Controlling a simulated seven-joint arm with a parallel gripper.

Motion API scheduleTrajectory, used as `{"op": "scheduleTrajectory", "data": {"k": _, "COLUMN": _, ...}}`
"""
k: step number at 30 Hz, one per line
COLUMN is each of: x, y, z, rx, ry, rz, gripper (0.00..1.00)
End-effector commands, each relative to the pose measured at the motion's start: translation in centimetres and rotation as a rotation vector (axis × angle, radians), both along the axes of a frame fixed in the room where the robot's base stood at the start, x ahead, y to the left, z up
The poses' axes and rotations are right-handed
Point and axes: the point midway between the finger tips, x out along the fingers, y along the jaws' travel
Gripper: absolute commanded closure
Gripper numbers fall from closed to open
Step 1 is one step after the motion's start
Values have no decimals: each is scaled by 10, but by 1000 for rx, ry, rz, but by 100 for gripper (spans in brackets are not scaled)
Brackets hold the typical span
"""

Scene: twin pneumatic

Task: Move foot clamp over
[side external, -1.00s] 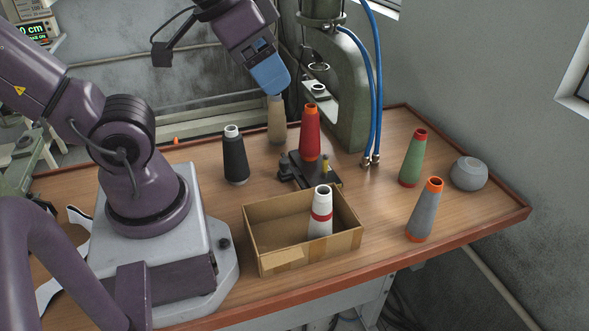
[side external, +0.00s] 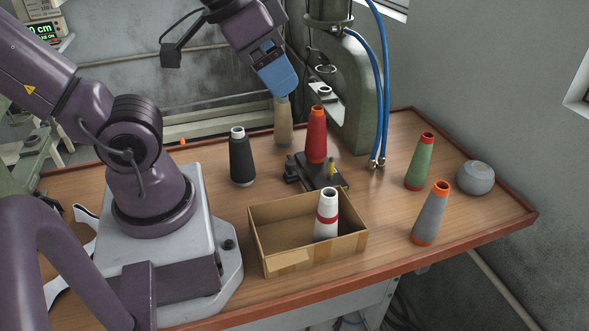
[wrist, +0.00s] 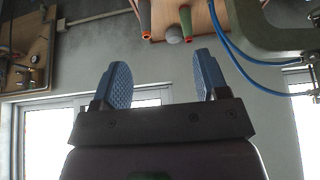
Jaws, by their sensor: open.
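A dark, low clamp-like device (side external: 326,176) with a small yellow part lies on the wooden table; I take it for the foot clamp. A red cone (side external: 316,138) stands at its back, and I cannot tell whether it rests on the device or behind it. My gripper (side external: 281,90), with blue fingers, hangs to the upper left of the device, just above or in front of the beige cone's top. In the wrist view my gripper (wrist: 163,75) is open, with nothing between its fingers. The device does not show clearly in the wrist view.
A cardboard box (side external: 283,257) holds a white cone with a red band (side external: 326,218). Black (side external: 241,160), beige (side external: 284,125), green (side external: 420,163) and grey (side external: 430,215) cones stand around. A green press (side external: 352,95) with blue hoses stands behind; a grey round object (side external: 475,178) sits right.

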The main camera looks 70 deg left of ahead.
Motion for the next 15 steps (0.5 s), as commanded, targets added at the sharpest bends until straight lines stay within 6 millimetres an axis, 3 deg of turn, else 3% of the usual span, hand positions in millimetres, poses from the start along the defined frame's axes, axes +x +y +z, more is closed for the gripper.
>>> {"op": "scheduleTrajectory", "data": {"k": 1, "x": 0, "y": 0, "z": 0, "rx": 0, "ry": 0, "rz": 0, "gripper": 35}}
{"op": "scheduleTrajectory", "data": {"k": 3, "x": 0, "y": -1, "z": -1, "rx": 0, "ry": 4, "rz": -4, "gripper": 48}}
{"op": "scheduleTrajectory", "data": {"k": 7, "x": 4, "y": 1, "z": -16, "rx": -16, "ry": 80, "rz": 0, "gripper": 48}}
{"op": "scheduleTrajectory", "data": {"k": 11, "x": 12, "y": 10, "z": -52, "rx": -80, "ry": 228, "rz": 56, "gripper": 48}}
{"op": "scheduleTrajectory", "data": {"k": 15, "x": 26, "y": 30, "z": -101, "rx": -155, "ry": 333, "rz": 204, "gripper": 48}}
